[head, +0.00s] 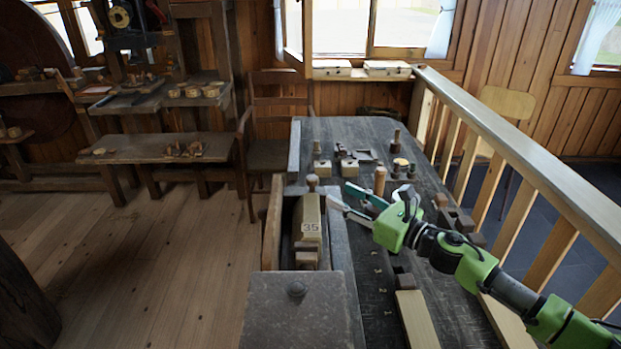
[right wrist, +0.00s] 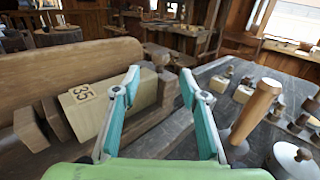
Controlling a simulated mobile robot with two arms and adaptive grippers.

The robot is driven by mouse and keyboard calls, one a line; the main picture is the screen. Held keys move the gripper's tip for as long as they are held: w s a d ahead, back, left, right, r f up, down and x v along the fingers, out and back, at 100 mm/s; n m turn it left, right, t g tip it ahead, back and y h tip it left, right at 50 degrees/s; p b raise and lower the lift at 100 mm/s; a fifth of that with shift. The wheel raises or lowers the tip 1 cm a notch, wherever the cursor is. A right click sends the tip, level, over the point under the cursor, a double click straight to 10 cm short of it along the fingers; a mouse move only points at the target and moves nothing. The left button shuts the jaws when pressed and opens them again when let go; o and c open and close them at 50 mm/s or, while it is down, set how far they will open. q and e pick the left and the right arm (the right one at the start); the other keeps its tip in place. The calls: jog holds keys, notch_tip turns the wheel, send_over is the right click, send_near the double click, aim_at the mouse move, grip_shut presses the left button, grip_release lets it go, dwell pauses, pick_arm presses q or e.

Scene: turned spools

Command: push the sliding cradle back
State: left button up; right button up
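The sliding cradle appears to be the pale wooden block marked 35 (head: 307,213), sitting in a long trough at the left edge of the workbench (head: 372,270). It also shows in the right wrist view (right wrist: 118,112), left of my fingers, with darker wood pieces at its near end. My right gripper (head: 339,194) reaches in from the right, just right of the block's far part. Its two teal fingers are spread and empty in the right wrist view (right wrist: 159,73). The left finger overlaps the block there; I cannot tell if it touches. My left gripper is not in view.
A wooden peg (head: 380,181) stands close to my right gripper. Several small blocks and spools sit on the bench's far part. A dark box lid (head: 298,318) lies at the trough's near end. A wooden railing (head: 510,150) runs along the right.

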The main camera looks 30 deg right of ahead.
aim_at(317, 182)
jog(key=p+x, duration=0.1)
jog(key=x, duration=0.5)
jog(key=shift+w+r+p, duration=0.1)
jog(key=shift+w+p, duration=0.25)
jog(key=shift+p, duration=0.05)
jog(key=p+x, duration=0.1)
jog(key=x, duration=0.2)
jog(key=shift+w, duration=0.2)
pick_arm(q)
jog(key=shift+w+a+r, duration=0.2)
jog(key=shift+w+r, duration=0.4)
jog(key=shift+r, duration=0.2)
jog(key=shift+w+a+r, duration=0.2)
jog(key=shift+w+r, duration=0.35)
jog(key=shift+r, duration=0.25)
pick_arm(e)
jog(key=shift+w+a+f, duration=0.25)
jog(key=shift+w+a, duration=0.1)
jog(key=shift+w, duration=0.25)
grip_shut()
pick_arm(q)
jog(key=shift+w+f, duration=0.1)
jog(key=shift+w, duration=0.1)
